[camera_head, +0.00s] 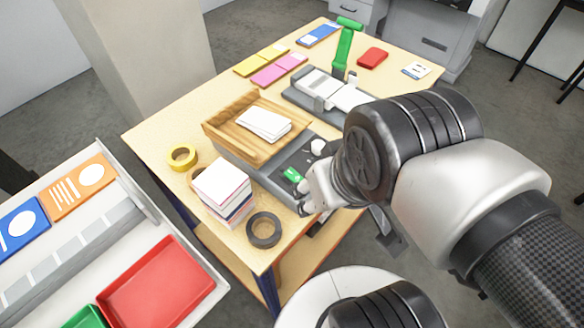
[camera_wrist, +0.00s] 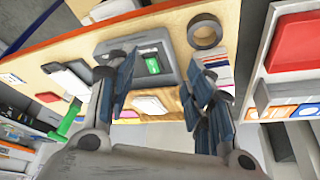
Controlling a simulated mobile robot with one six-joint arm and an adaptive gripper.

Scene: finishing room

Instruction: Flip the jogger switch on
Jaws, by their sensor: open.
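The jogger (camera_head: 238,158) is a grey machine with a slanted wooden tray (camera_head: 214,130) that holds white sheets (camera_head: 264,122). A small green switch (camera_head: 292,174) sits on its grey front panel. In the wrist view the switch (camera_wrist: 152,66) shows on a dark plate between my fingers, nearer the left one. Its on or off position is too small to tell. My gripper (camera_head: 311,180) is open and empty beside the front panel, close to the switch. I cannot tell whether a finger touches it. In the wrist view both fingers of my gripper (camera_wrist: 165,78) are spread apart.
A paper stack (camera_head: 222,180), a black tape roll (camera_head: 264,230) and a yellow tape roll (camera_head: 182,157) stand left of the jogger. A grey device with a green lever (camera_head: 343,48) stands behind. A side cart with a red tray (camera_head: 158,284) is at lower left.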

